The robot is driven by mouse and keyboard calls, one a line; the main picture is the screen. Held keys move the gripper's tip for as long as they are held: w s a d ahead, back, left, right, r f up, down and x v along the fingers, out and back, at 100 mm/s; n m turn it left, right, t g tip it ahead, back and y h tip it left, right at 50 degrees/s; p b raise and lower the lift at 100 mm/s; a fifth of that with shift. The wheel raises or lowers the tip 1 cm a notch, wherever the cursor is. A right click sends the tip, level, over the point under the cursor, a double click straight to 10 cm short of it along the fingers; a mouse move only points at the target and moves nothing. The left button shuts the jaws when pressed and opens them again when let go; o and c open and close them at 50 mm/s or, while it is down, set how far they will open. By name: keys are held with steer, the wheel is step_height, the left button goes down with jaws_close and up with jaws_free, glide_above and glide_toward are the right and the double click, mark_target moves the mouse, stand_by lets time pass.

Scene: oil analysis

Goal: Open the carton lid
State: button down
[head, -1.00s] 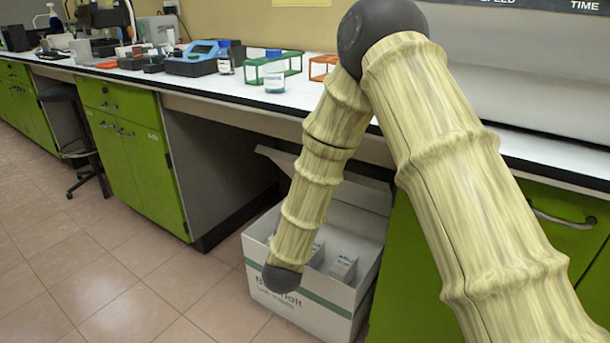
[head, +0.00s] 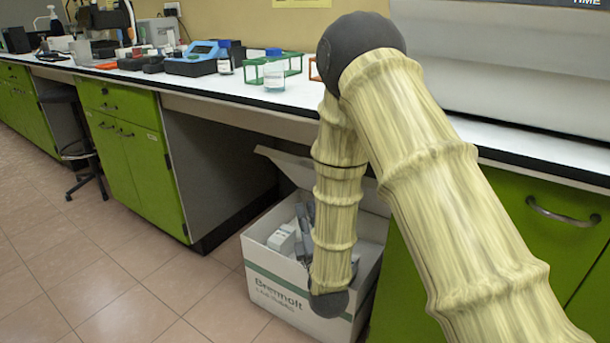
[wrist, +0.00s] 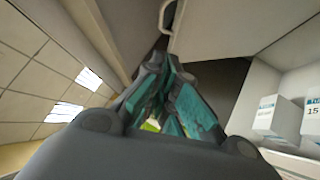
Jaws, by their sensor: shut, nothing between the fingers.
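The carton (head: 290,290) is a white box with a green stripe and printed lettering, on the floor under the bench. Its lid (head: 290,165) stands raised and tilted at the back, partly hidden by my arm. Small white boxes and grey items lie inside the carton. My forearm hangs in front of the carton and hides part of its front and inside; my gripper is not visible in the head view. In the wrist view my gripper (wrist: 168,68) has its teal-padded fingers closed together, with nothing held. Small labelled white boxes (wrist: 275,115) show to its right.
The white bench top (head: 230,90) overhangs the carton. Green cabinets (head: 135,160) stand left, and a green drawer front with a handle (head: 562,212) is at right. Bottles and racks (head: 285,65) stand on the bench. The tiled floor (head: 120,270) at left is clear.

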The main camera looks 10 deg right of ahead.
steer(key=w+d+r+n+b, duration=0.1)
steer(key=w+r+b, duration=0.1)
steer(key=w, duration=0.3)
steer(key=w+d+r+n+y+b, duration=0.1)
steer(key=w+r+n+b, duration=0.1)
steer(key=w, duration=0.4)
steer(key=shift+d+r+b, duration=0.2)
steer(key=shift+r+b, duration=0.3)
steer(key=shift+b, duration=0.15)
steer(key=shift+w, duration=0.15)
